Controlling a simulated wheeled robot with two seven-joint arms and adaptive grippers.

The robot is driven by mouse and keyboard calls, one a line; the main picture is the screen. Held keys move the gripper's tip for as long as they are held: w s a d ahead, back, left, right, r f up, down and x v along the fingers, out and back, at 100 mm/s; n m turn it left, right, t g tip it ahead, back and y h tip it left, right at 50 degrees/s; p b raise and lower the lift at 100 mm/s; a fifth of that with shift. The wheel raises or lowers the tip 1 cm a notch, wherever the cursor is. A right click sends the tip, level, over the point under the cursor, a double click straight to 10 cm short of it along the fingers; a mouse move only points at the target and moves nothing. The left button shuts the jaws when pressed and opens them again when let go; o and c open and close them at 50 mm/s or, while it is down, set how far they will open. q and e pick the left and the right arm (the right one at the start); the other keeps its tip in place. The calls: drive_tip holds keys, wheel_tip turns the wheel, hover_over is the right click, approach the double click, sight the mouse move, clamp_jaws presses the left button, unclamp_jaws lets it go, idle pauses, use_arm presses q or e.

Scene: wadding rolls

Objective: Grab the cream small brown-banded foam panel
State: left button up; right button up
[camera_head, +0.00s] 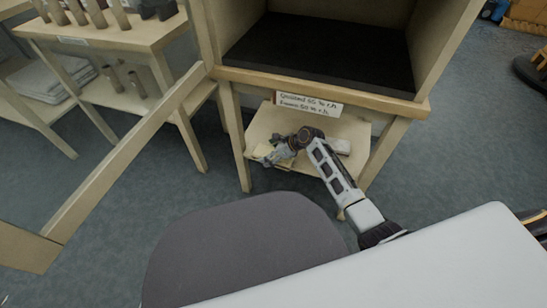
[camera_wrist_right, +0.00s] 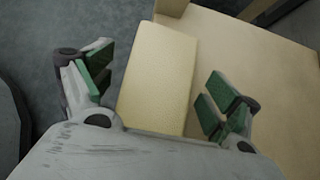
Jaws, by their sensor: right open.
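A cream foam panel (camera_wrist_right: 160,78) lies flat on the wooden lower shelf in the right wrist view, between the two green-padded fingers of my right gripper (camera_wrist_right: 157,90). The fingers are open and stand apart from it on either side; its near end is hidden by the gripper body. No brown band can be made out on the part that shows. In the head view my right gripper (camera_head: 265,156) reaches over the left side of the lower shelf, and the panel (camera_head: 262,150) shows only as a small pale patch there. My left gripper is not in view.
The lower shelf (camera_head: 345,125) sits beneath an open wooden cabinet (camera_head: 320,75) with a label (camera_head: 308,103). A table leg (camera_head: 236,140) stands close left of the gripper. Another pale item (camera_head: 338,146) lies right on the shelf. A bench (camera_head: 110,40) with several upright rolls stands left.

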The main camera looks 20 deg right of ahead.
drive_tip(key=c, duration=0.7)
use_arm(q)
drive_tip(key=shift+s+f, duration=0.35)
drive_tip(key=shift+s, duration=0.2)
use_arm(e)
drive_tip(key=shift+c, duration=0.6)
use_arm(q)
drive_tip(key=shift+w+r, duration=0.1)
use_arm(e)
drive_tip(key=shift+r, duration=0.35)
drive_tip(key=shift+r+p, duration=0.5)
drive_tip(key=shift+p, duration=0.1)
wheel_tip(320, 180, up, 6)
drive_tip(key=p, duration=0.3)
drive_tip(key=shift+r+p, duration=0.15)
drive_tip(key=shift+p, duration=0.15)
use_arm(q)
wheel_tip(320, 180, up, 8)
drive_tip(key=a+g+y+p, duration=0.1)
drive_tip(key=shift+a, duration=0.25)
use_arm(e)
drive_tip(key=shift+r, duration=1)
